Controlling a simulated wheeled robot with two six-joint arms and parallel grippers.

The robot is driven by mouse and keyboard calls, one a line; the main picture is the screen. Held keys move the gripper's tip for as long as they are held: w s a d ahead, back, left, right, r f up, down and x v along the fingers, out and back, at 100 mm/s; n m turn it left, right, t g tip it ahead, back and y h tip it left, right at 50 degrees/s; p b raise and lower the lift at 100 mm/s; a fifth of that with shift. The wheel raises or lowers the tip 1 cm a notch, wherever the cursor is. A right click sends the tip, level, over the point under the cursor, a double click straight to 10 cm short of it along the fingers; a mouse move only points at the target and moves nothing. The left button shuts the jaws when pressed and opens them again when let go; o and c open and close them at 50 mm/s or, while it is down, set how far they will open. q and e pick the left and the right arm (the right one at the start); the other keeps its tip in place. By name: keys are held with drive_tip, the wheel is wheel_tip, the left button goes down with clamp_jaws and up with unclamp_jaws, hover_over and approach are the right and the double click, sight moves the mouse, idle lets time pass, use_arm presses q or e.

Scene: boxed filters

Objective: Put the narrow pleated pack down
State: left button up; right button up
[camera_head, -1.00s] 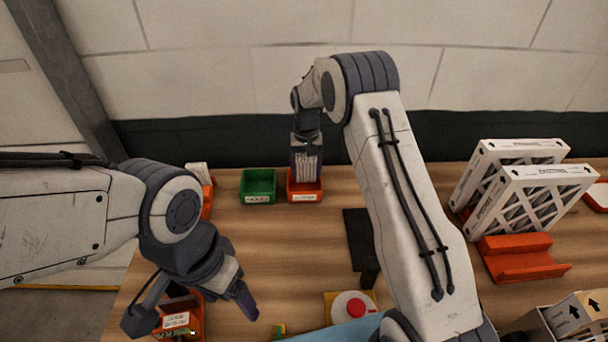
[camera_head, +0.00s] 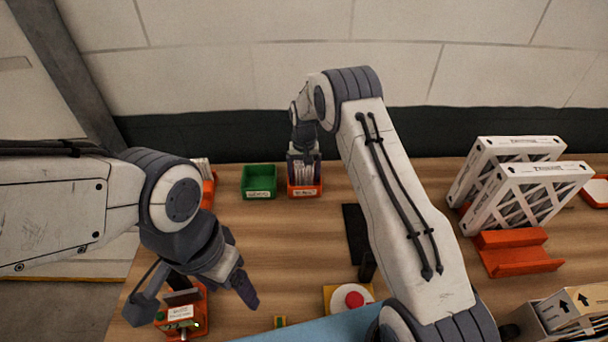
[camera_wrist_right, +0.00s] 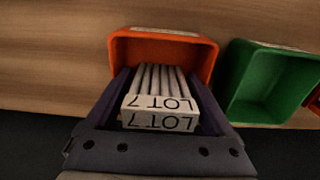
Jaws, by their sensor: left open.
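The narrow pleated pack (camera_wrist_right: 160,108), a white-framed pack marked LOT 7, is between the two fingers of my right gripper (camera_wrist_right: 160,112). The fingers lie along both its sides with no clear gap. In the head view, the pack (camera_head: 302,172) is upright at the orange bin (camera_head: 304,192). The bin's rim (camera_wrist_right: 165,36) surrounds part of the pack in the wrist view; whether the pack touches the floor is hidden. My left gripper (camera_head: 196,300) is open with nothing between its fingers, above the front left of the table.
A green bin (camera_head: 258,182) stands beside the orange bin. Large white framed filters (camera_head: 530,190) and an orange stand (camera_head: 515,255) are at the right. A red button (camera_head: 352,298) and a small orange holder (camera_head: 182,318) are near the front. The middle table is mostly clear.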

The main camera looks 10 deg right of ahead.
drive_tip(key=shift+r, duration=0.15)
drive_tip(key=shift+r, duration=0.2)
wheel_tip(320, 180, up, 11)
drive_tip(key=b, duration=0.3)
drive_tip(key=shift+f, duration=0.2)
drive_tip(key=shift+r, duration=0.65)
drive_tip(key=s+a+r+n, duration=0.2)
drive_tip(key=s+a+r, duration=0.2)
drive_tip(key=s+a, duration=0.3)
drive_tip(key=s+a+r+n, duration=0.3)
drive_tip(key=s+a, duration=0.3)
drive_tip(key=s, duration=0.4)
drive_tip(key=s+d+f+n+y, duration=0.1)
drive_tip(key=s+n, duration=0.3)
drive_tip(key=s, duration=1.9)
drive_tip(key=shift+s+f+n, duration=0.2)
drive_tip(key=shift+f+n, duration=0.1)
drive_tip(key=shift+n, duration=0.1)
